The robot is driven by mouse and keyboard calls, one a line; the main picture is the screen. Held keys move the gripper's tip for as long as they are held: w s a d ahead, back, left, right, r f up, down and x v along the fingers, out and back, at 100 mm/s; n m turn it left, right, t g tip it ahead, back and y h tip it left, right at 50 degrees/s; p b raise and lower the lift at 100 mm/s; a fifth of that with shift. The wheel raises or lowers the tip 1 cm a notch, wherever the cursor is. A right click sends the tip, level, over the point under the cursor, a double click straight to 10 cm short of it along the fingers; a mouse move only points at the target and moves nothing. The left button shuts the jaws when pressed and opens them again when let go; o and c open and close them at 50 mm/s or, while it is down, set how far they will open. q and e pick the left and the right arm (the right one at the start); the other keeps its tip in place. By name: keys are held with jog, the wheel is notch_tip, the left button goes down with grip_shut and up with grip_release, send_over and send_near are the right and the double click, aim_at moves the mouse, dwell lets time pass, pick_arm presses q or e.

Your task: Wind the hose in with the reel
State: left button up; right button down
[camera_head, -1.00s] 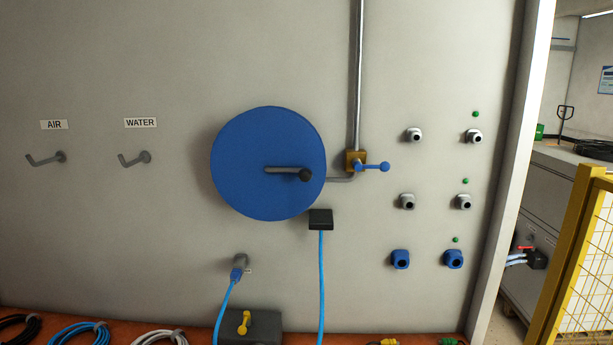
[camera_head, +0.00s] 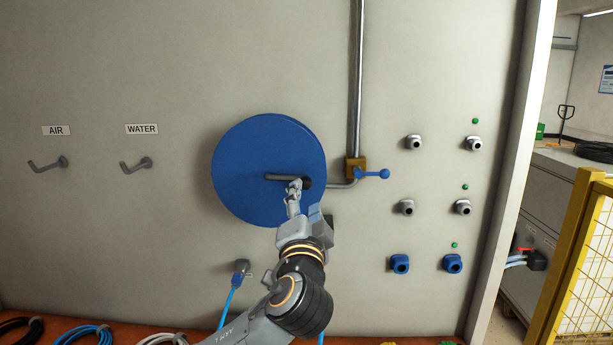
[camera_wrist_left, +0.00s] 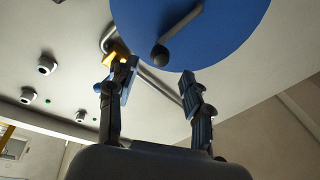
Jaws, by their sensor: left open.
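The blue hose reel (camera_head: 240,165) is a round disc on the grey wall. Its grey crank (camera_head: 283,177) points right and ends in a dark knob (camera_head: 307,183). My left gripper (camera_head: 294,190) is in front of the reel's lower right, by the knob. In the left wrist view, my gripper (camera_wrist_left: 157,90) is open, and the knob (camera_wrist_left: 159,54) shows beyond and between its fingertips, with nothing held. The blue hose (camera_head: 234,292) shows by the wall fitting at the lower left; my arm hides much of its other run. My right gripper is not in view.
A brass valve with a blue lever (camera_head: 371,174) and a metal pipe (camera_head: 358,80) are just right of the reel. Several wall sockets (camera_head: 400,264) sit farther right. Two hooks (camera_head: 137,164) are at left. Coiled hoses (camera_head: 82,334) lie below. A yellow fence (camera_head: 575,265) stands at far right.

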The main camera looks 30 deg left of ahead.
aim_at(306, 185)
pick_arm(q)
jog(key=p+x, duration=0.2)
jog(key=x, duration=0.4)
jog(key=shift+r, duration=0.15)
jog(key=shift+w+a, duration=0.3)
jog(key=shift+w, duration=0.25)
grip_shut()
